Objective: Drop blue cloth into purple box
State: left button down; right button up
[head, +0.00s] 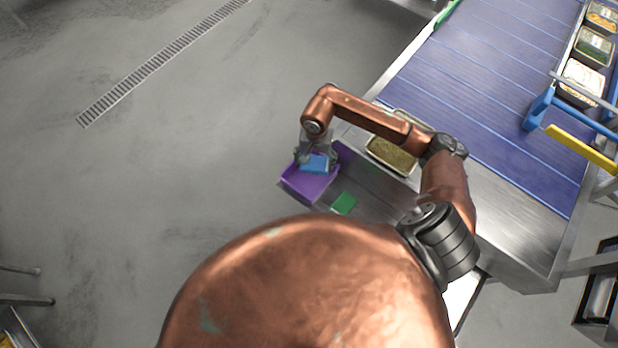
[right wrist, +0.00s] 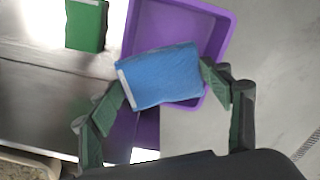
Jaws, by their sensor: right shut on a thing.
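The blue cloth (right wrist: 160,76) is a flat folded piece with a pale edge. My right gripper (right wrist: 165,88) is shut on it, one finger at each side. In the head view the right gripper (head: 318,158) holds the blue cloth (head: 314,164) over the purple box (head: 305,186). The purple box also shows in the right wrist view (right wrist: 228,30), below and behind the cloth, an open shallow tray. The cloth hides part of its inside, and I cannot tell whether it touches the box floor. My left gripper is not in view.
A green cloth (head: 344,203) lies on the metal table (head: 376,203) beside the box. A tray of grain (head: 391,156) stands farther right. A blue conveyor (head: 478,90) runs behind, with filled containers (head: 583,80) at its far side. Open floor lies left.

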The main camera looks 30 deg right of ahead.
jog(key=o, duration=1.2)
notch_tip(320, 180, up, 12)
jog(key=shift+r, duration=0.1)
